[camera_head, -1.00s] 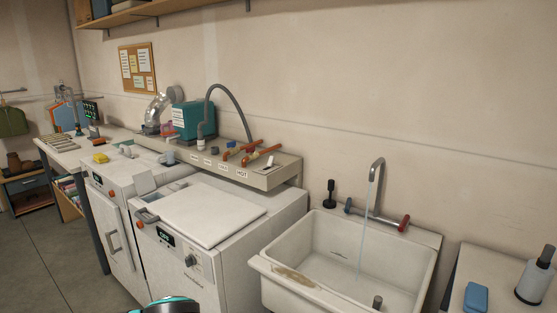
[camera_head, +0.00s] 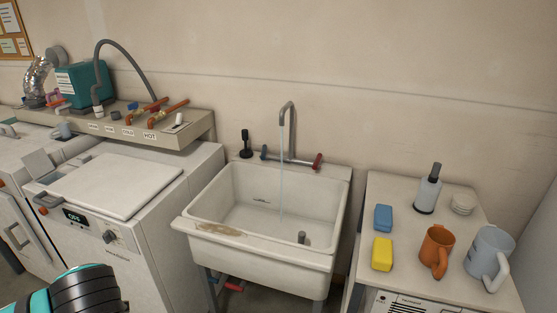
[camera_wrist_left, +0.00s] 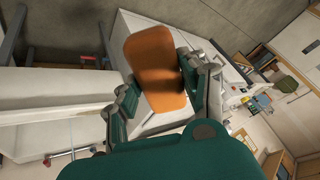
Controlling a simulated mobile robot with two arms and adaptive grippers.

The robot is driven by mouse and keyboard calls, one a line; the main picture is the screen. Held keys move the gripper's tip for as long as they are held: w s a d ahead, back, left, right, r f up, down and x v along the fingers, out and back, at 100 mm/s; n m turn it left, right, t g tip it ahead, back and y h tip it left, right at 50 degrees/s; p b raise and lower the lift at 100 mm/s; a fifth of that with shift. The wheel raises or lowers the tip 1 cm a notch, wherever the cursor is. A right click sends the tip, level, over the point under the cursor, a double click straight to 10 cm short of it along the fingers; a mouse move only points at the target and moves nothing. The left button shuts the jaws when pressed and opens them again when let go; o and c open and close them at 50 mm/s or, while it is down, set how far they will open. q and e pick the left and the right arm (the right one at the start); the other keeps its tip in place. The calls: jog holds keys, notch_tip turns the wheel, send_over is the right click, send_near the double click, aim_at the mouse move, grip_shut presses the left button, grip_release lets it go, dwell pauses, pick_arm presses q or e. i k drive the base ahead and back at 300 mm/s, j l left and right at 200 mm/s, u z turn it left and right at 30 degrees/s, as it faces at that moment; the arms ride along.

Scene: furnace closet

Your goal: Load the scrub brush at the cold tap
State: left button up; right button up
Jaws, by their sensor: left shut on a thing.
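In the left wrist view my left gripper (camera_wrist_left: 160,82) is shut on an orange-brown, rounded slab (camera_wrist_left: 153,50), which looks like the back of the scrub brush; no bristles show. In the head view only a piece of my left arm shows at the bottom left, and the gripper is out of frame. The grey tap (camera_head: 289,118) stands behind the white sink (camera_head: 208,232). Its blue cold handle (camera_head: 264,153) is on the left and its red handle (camera_head: 318,160) on the right. A thin stream of water (camera_head: 281,185) falls into the sink. My right gripper is not in view.
Left of the sink is a white washer (camera_head: 110,185). Right is a counter (camera_head: 410,205) with a blue sponge (camera_head: 383,217), yellow sponge (camera_head: 382,254), orange mug (camera_head: 436,252), pale blue jug (camera_head: 488,256) and soap bottle (camera_head: 428,190). A black upright item (camera_head: 246,145) stands by the tap.

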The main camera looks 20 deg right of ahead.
aim_at(263, 152)
jog(key=i+l+z, duration=0.2)
jog(key=i, duration=0.3)
jog(key=i+z, duration=0.25)
jog(key=i, duration=0.25)
